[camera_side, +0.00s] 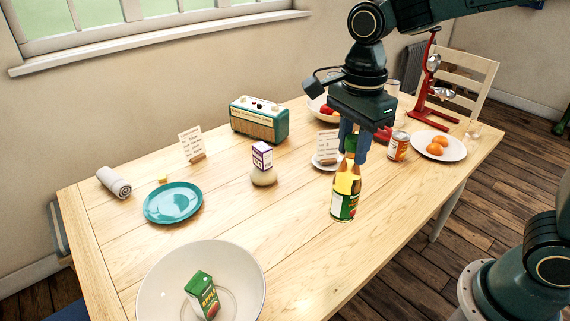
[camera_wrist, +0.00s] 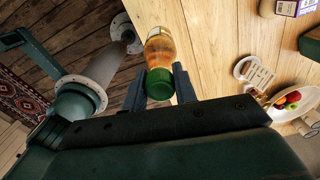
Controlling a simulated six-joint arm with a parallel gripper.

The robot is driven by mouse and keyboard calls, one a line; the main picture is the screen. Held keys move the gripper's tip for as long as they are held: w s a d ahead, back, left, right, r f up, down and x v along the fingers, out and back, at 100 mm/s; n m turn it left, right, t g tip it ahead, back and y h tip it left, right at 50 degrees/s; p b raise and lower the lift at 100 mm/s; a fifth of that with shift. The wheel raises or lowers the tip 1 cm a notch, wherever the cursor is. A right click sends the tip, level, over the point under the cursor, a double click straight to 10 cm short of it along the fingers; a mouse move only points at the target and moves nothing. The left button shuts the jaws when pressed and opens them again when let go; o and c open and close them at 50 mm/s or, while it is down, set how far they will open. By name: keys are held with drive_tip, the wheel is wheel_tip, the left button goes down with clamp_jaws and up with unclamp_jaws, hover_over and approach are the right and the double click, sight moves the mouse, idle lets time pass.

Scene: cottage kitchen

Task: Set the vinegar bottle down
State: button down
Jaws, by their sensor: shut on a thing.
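The vinegar bottle (camera_side: 344,196) has amber liquid, a green cap and a green label. It is upright near the table's (camera_side: 300,272) front edge. My gripper (camera_side: 354,142) is above it, pointing down, with its fingers at the bottle's neck, shut on it. In the wrist view the bottle (camera_wrist: 159,47) shows cap first between the two fingers of my gripper (camera_wrist: 165,84). I cannot tell whether its base touches the table.
A white bowl (camera_side: 150,285) holding a green carton (camera_side: 201,295) is at the front left. A teal plate (camera_side: 173,203), a small carton on a round base (camera_side: 263,162) and a radio (camera_side: 259,120) stand farther back. A can (camera_side: 398,146) and a plate with oranges (camera_side: 452,149) are to the right. Bare wood lies left of the bottle.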

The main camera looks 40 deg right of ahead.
sight(351, 164)
wheel_tip(351, 164, down, 12)
drive_tip(key=shift+f, duration=0.15)
idle(0.3)
drive_tip(key=shift+f, duration=2.25)
drive_tip(key=c, duration=1.1)
unclamp_jaws()
wheel_tip(351, 164, up, 12)
drive_tip(key=shift+r, duration=0.15)
